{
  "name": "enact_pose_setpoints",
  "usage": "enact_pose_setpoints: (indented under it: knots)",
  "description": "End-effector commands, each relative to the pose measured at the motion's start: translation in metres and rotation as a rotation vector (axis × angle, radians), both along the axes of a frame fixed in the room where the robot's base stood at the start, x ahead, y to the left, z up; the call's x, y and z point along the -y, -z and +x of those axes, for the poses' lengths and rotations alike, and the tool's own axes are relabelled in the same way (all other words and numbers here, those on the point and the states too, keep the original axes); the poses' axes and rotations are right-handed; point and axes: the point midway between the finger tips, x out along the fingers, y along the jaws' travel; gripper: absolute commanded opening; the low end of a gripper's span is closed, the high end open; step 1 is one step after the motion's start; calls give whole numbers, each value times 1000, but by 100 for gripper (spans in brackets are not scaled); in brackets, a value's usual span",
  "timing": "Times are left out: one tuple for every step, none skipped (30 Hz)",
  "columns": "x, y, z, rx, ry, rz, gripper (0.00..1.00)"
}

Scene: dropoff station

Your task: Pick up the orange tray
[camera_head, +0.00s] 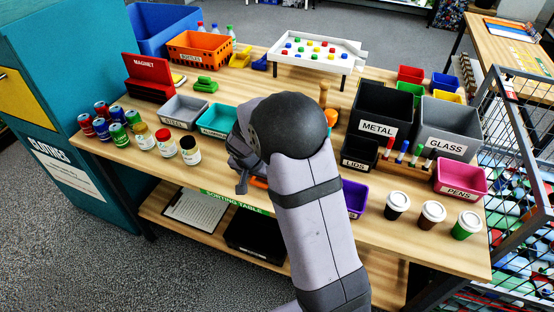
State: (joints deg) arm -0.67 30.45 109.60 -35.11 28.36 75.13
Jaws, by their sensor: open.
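A small piece of an orange object (259,183) shows on the table just right of my gripper (241,184), beside my forearm. It lies between the teal tray and the purple tray; most of it is hidden by my arm, so I cannot tell its full shape. My gripper is open, pointing down near the table's front edge, left of the orange piece. Its fingers are small and partly hidden, and I cannot tell whether they touch anything. A larger orange crate labelled BOTTLES (200,46) stands at the back left.
A grey STEEL tray (184,111) and a teal tray (215,121) stand left of my arm; a purple tray (354,197) is right of it. Jars and cans stand front left. Lidded cups (432,214) and METAL and GLASS bins (447,128) stand at right.

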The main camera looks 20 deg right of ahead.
Motion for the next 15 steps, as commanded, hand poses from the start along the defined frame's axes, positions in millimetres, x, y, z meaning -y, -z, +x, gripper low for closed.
enact_pose_setpoints:
  knots:
    - [1,1,0,-1,0,-1,84]
    - [1,2,0,0,0,0,84]
    - [1,2,1,0,1,0,84]
    - [1,2,1,0,1,0,84]
    - [1,2,1,0,1,0,84]
    - [1,2,1,0,1,0,84]
    - [1,2,1,0,1,0,84]
    - [1,2,1,0,1,0,84]
    - [1,2,1,1,1,0,75]
    - [1,2,1,1,1,0,68]
    - [1,2,1,0,1,0,60]
    - [1,2,1,0,0,0,51]
    - [1,2,1,0,1,0,44]
    - [1,2,1,0,1,0,37]
    - [1,2,1,0,0,0,30]
